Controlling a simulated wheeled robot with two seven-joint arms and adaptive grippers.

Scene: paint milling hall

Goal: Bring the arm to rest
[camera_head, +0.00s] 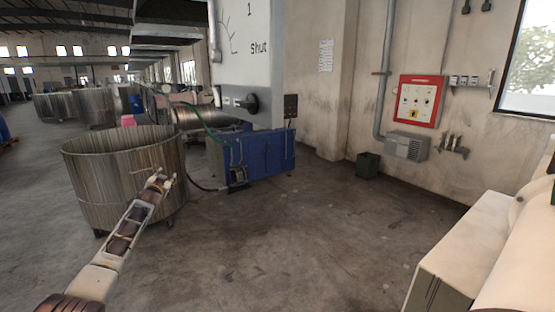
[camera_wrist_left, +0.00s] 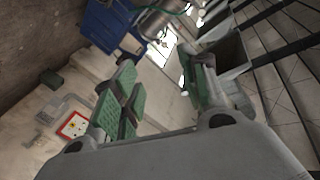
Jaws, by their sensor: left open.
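My left arm (camera_head: 125,225) reaches in from the lower left in the head view. My left gripper (camera_head: 162,182) is at its end, in front of the ribbed metal vat (camera_head: 95,180) in the picture. I cannot tell whether it touches the vat. In the left wrist view the left gripper (camera_wrist_left: 163,85) has its two green-padded fingers apart, with nothing between them. My right gripper is not in view.
A grey cabinet (camera_head: 268,60) marked "Shut" has a black knob (camera_head: 247,103). A blue machine unit (camera_head: 265,155) stands below it. A red-framed panel (camera_head: 419,101) and grey box (camera_head: 407,146) are on the wall. The floor (camera_head: 290,240) in the middle is clear.

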